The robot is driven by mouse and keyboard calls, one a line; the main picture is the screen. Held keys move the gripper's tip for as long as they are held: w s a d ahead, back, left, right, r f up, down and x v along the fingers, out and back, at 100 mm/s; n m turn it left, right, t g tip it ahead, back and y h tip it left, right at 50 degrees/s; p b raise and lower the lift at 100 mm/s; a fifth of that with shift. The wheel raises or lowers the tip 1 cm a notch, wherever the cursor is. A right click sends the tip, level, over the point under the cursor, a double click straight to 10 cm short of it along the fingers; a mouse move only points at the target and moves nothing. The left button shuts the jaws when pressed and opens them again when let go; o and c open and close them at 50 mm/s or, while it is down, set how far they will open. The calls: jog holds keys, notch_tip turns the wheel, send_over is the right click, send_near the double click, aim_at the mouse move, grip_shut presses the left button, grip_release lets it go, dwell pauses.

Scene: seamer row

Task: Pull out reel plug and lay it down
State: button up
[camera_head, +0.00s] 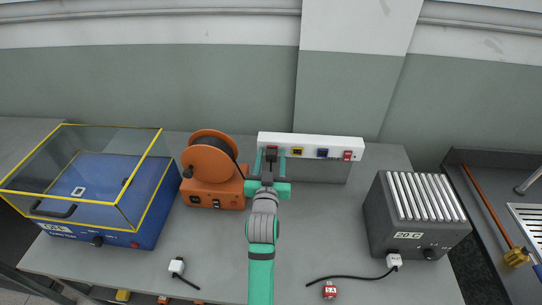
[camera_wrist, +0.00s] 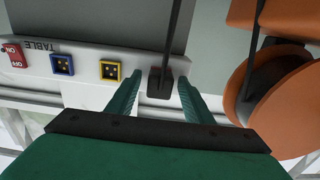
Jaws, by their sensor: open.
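The reel plug (camera_wrist: 160,84) is black and sits at the end socket of the white outlet strip (camera_head: 330,147), nearest the reel. A black cord rises from it in the wrist view. The orange cable reel (camera_head: 207,160) stands left of the strip; it also shows at the right of the wrist view (camera_wrist: 285,100). My gripper (camera_head: 270,159) is open at the strip. In the wrist view its two green fingers (camera_wrist: 160,88) stand one on each side of the plug, with visible gaps. Whether the plug is fully seated is hidden.
The strip also has a yellow socket (camera_head: 297,152), a blue socket (camera_head: 322,153) and a red switch (camera_head: 347,155). A blue machine with a clear cover (camera_head: 105,200) stands left, a grey heater (camera_head: 415,215) right. White plugs (camera_head: 177,266) (camera_head: 394,260) lie in front.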

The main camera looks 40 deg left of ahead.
aim_at(271, 159)
jog(key=shift+c, duration=0.4)
dwell(0.5)
grip_shut()
jog(key=shift+s+d, duration=0.1)
jog(key=shift+v, duration=2.85)
jog(key=shift+s, duration=0.1)
